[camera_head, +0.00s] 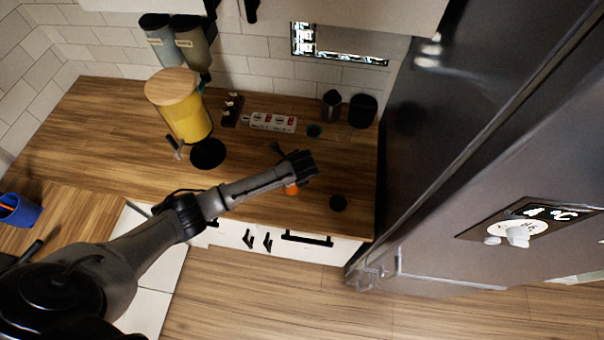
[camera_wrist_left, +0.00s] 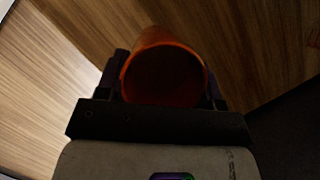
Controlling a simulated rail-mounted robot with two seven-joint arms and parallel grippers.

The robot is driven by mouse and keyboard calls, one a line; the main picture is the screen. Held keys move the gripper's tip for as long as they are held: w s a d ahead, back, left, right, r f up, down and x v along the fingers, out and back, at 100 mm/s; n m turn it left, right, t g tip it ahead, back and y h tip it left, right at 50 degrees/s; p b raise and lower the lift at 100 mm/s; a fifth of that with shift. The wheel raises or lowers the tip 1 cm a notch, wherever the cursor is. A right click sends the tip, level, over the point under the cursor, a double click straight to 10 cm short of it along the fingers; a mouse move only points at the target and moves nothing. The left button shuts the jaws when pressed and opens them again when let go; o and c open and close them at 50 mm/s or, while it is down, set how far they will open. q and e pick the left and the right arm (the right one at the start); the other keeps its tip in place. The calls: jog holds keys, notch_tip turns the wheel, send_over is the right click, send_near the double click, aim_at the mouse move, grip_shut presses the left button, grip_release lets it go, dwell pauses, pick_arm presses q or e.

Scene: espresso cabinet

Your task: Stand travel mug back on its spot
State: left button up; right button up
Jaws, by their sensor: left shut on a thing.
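The orange travel mug (camera_head: 291,188) shows in the head view as a small patch beneath my left gripper (camera_head: 299,167), which hides the rest. In the left wrist view the mug (camera_wrist_left: 165,45) sits between the fingers, its round dark mouth toward the camera. My left gripper is shut on it, above the wooden counter (camera_head: 245,185) near its front edge. I cannot tell whether the mug's base touches the counter. My right gripper is in neither view.
A yellow container with a wooden lid (camera_head: 185,115) stands at the left, next to a black disc (camera_head: 208,154). Dark cups (camera_head: 362,110) and a panel with red marks (camera_head: 272,122) are at the back. A tall dark appliance (camera_head: 470,150) bounds the right side.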

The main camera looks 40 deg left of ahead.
pick_arm(q)
jog(key=shift+s+a+f, duration=0.1)
jog(key=shift+a+f, duration=0.25)
jog(key=shift+f, duration=1.85)
jog(key=shift+f, duration=0.1)
jog(key=o, duration=1.2)
jog(key=shift+c, duration=0.2)
